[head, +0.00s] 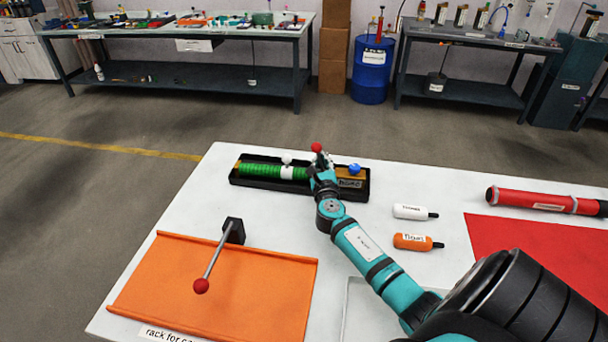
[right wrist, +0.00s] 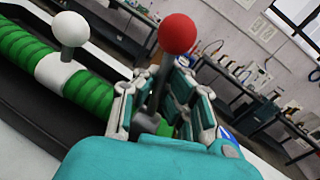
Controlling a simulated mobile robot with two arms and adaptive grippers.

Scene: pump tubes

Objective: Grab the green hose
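The green hose (head: 258,170) lies ribbed in a long black tray (head: 262,184) on the white table. A white collar (head: 287,173) with a white ball knob is around it; in the right wrist view the hose (right wrist: 90,92) runs diagonally at the left. My right gripper (head: 320,168) is over the right part of the tray, to the right of the collar. In the right wrist view its fingers (right wrist: 155,95) stand apart on either side of a dark stem topped by a red ball (right wrist: 177,33). Contact with the stem is unclear. My left gripper is not in view.
A blue knob (head: 354,168) is at the tray's right end. An orange rack (head: 210,285) with a red-tipped rod is at front left. The tabletop left of the tray is clear.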

